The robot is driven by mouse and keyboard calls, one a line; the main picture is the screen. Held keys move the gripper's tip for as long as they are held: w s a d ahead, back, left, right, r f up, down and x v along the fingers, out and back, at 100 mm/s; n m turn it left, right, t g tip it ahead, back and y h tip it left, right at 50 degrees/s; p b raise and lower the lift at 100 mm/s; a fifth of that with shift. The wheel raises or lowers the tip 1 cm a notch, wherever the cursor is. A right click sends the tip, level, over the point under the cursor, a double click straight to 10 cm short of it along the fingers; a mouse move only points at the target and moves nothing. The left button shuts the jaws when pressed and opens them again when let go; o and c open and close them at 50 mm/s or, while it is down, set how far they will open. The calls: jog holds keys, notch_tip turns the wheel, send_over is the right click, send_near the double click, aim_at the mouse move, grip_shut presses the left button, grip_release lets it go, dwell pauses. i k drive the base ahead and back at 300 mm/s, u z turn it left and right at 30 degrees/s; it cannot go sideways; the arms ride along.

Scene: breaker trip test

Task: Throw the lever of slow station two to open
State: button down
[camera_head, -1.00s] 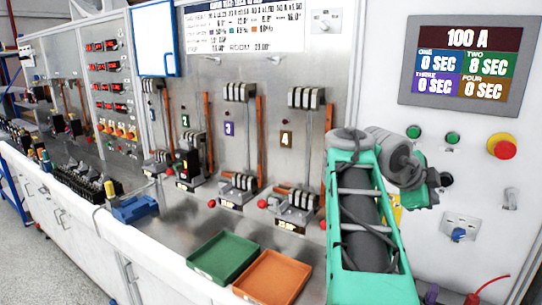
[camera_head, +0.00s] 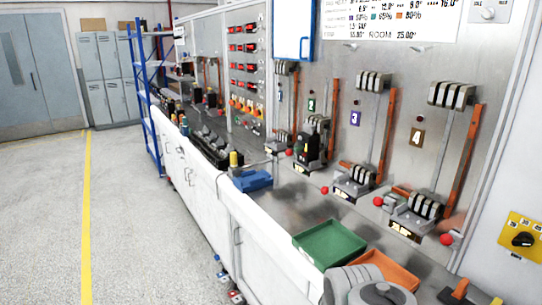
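Station two stands in the row along the grey back panel, marked by a green "2" plate (camera_head: 311,104). A black breaker unit (camera_head: 313,145) with small green and yellow marks is mounted there. A red ball knob (camera_head: 325,190) sits low between stations two and three; from its place in the row it looks like station two's lever end. It hangs lower than the line of the other knobs. The lever's shaft is too small to make out. My gripper is out of view; only grey joints of my arm (camera_head: 370,285) show at the bottom edge.
Station three (camera_head: 355,118) and station four (camera_head: 416,137) stand to the right, with red knobs. A green tray (camera_head: 331,243) and an orange tray (camera_head: 385,268) lie on the bench front. Open floor (camera_head: 125,230) is at the left.

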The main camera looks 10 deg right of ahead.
aim_at(324, 191)
jog(key=u, duration=0.05)
jog(key=k, duration=0.4)
jog(key=u, duration=0.85)
jog(key=i, duration=1.4)
jog(key=z, duration=0.65)
